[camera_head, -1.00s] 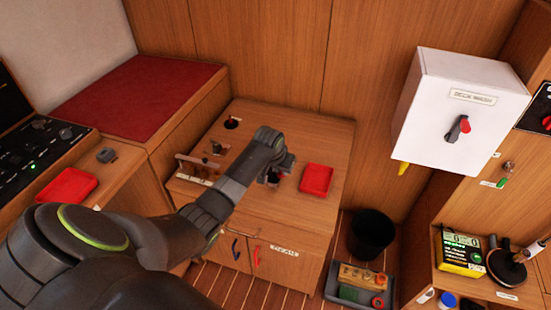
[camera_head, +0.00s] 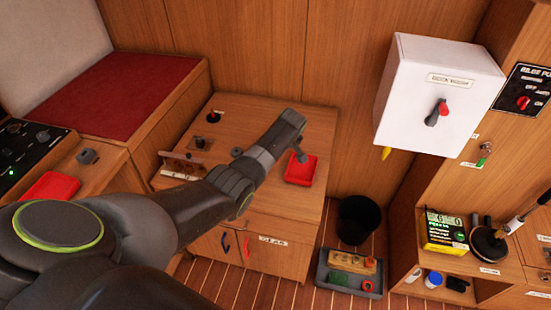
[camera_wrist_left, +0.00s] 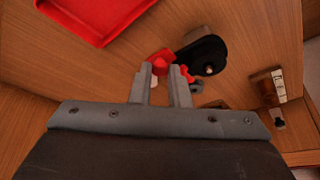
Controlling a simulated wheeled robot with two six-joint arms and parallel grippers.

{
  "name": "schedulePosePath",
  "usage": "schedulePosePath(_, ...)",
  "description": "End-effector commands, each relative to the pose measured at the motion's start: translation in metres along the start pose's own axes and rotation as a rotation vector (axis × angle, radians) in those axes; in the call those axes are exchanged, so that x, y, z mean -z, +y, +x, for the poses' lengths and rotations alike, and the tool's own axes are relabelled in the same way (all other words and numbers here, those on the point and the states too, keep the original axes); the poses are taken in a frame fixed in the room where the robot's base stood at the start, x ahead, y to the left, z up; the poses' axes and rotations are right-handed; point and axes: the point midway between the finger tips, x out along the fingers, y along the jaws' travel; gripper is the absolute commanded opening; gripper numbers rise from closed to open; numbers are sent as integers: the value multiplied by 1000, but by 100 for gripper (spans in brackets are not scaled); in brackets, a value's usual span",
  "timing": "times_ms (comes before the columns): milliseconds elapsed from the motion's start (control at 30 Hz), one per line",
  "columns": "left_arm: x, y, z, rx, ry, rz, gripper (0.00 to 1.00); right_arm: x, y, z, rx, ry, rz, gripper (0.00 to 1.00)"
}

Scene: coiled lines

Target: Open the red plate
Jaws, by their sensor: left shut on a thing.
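My left arm reaches in from the left over the wooden counter. In the head view its gripper (camera_head: 301,156) hangs at the left edge of a red tray (camera_head: 302,169). In the left wrist view the two fingers (camera_wrist_left: 160,76) are slightly apart, with a small red piece (camera_wrist_left: 159,61) at their tips. A black rounded part (camera_wrist_left: 203,52) lies just beyond it; I cannot tell whether they are joined. The red tray also shows at the upper left of the wrist view (camera_wrist_left: 92,16). I cannot tell which red thing is the plate. My right gripper is out of view.
A small rack (camera_head: 184,166) stands on the counter's left, with a black-and-red knob (camera_head: 214,116) behind. Another red tray (camera_head: 52,187) lies at the left. A white switch box (camera_head: 420,110) hangs at the right, above a black bin (camera_head: 357,222) and a grey crate (camera_head: 335,288).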

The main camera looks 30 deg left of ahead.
Motion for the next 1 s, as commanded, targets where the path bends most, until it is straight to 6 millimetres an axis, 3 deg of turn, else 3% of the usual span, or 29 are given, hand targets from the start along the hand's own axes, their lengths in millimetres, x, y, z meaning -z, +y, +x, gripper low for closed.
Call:
schedulePosePath(33, 0, 3, 4, 11, 0, -29, 0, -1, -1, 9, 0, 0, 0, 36)
schedulePosePath(300, 6, 8, 5, 63, 0, -150, 0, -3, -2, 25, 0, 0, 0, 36)
schedulePosePath(967, 8, 9, 4, 84, -3, -199, 0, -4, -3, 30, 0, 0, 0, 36)
schedulePosePath(1000, 8, 9, 4, 84, -3, -199, 21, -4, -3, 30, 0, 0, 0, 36)
